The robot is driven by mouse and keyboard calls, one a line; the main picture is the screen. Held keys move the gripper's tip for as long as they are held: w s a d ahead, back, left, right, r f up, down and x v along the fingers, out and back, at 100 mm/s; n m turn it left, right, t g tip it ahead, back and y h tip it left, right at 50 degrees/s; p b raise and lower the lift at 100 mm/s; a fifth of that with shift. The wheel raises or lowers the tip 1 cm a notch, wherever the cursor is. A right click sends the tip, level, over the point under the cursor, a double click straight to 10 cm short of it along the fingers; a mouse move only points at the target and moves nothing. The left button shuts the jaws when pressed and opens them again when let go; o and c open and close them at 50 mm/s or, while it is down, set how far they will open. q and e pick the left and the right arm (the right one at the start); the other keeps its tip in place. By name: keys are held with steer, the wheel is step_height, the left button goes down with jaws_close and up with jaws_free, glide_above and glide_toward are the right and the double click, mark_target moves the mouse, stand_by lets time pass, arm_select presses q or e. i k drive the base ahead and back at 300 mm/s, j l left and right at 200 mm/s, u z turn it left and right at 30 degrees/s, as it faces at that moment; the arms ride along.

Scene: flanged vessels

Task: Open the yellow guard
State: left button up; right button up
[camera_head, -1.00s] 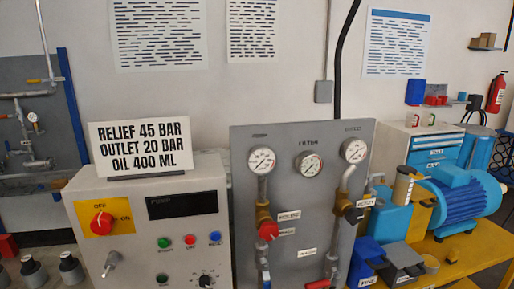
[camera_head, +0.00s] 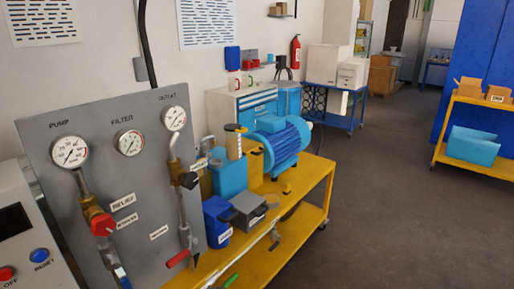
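A yellow part that looks like the guard (camera_head: 254,163) stands on the yellow bench (camera_head: 318,178), between a light-blue block (camera_head: 228,176) and the blue finned motor (camera_head: 284,140). It is partly hidden by the block and the motor, and I cannot tell from here whether it is open or shut. Neither of my grippers is in view.
A grey gauge panel (camera_head: 110,165) with pipes and valves stands at the left. A dark-blue bin (camera_head: 217,222) and a grey box (camera_head: 249,208) sit on the bench's near part. The floor (camera_head: 395,200) right of the bench is clear. A yellow shelf cart (camera_head: 475,165) stands at the right.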

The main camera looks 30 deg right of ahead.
mark_target(248, 146)
steer(key=z, duration=1)
steer(key=i, duration=0.1)
steer(key=l+u, duration=0.05)
